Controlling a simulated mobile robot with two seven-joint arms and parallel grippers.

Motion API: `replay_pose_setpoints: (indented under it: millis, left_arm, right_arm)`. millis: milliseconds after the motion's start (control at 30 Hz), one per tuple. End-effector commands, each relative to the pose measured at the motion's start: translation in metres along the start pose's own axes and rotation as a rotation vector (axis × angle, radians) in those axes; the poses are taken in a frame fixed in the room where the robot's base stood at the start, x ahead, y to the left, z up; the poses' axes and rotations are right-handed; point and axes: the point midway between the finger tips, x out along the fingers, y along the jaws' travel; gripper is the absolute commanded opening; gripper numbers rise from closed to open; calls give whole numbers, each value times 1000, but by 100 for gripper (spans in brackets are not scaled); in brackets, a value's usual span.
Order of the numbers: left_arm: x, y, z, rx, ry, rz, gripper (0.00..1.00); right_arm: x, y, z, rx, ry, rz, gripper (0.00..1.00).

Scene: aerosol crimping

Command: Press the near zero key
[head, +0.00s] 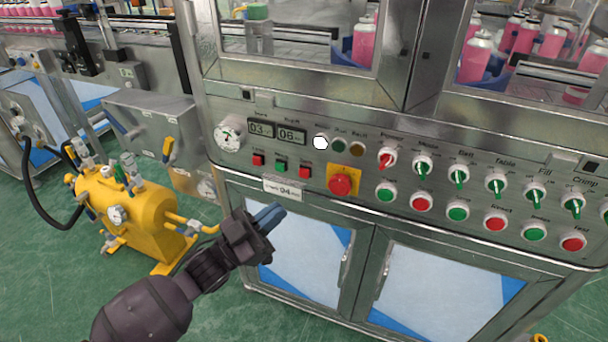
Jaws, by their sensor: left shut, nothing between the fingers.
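Below two small counter displays (276,131) on the steel machine panel sit a red key (258,160), a green key (281,167) and another red key (305,173). Their labels are too small to read, so I cannot tell which is the zero key. My left gripper (270,214) is shut and empty. In the picture its blue-grey fingertips are below the small keys, near the panel's lower edge, and appear apart from them. My right gripper is not in view.
A red emergency button (340,185) on a yellow plate is right of the keys. Several rotary switches and round buttons fill the panel's right side. A gauge (228,133) sits left of the displays. A yellow tank (125,215) stands on the floor at left.

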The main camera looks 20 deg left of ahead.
Motion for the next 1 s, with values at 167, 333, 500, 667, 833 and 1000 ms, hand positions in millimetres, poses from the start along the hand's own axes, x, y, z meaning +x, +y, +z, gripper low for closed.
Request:
replay_pose_setpoints:
  millis: [167,333,500,667,833,1000]
  left_arm:
    - [6,-5,8,-1,-2,0,0]
    - [19,-14,19,-1,-5,0,0]
    - [33,-24,30,-3,-5,0,0]
    - [46,-34,37,-1,-3,-1,0]
    - [56,-41,42,0,-2,0,0]
    - [60,-44,45,0,-2,-1,0]
  right_arm:
    - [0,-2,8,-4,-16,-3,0]
    - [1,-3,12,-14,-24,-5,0]
    - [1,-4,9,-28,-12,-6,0]
    - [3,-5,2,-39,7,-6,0]
    - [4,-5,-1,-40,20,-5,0]
    - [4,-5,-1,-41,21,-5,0]
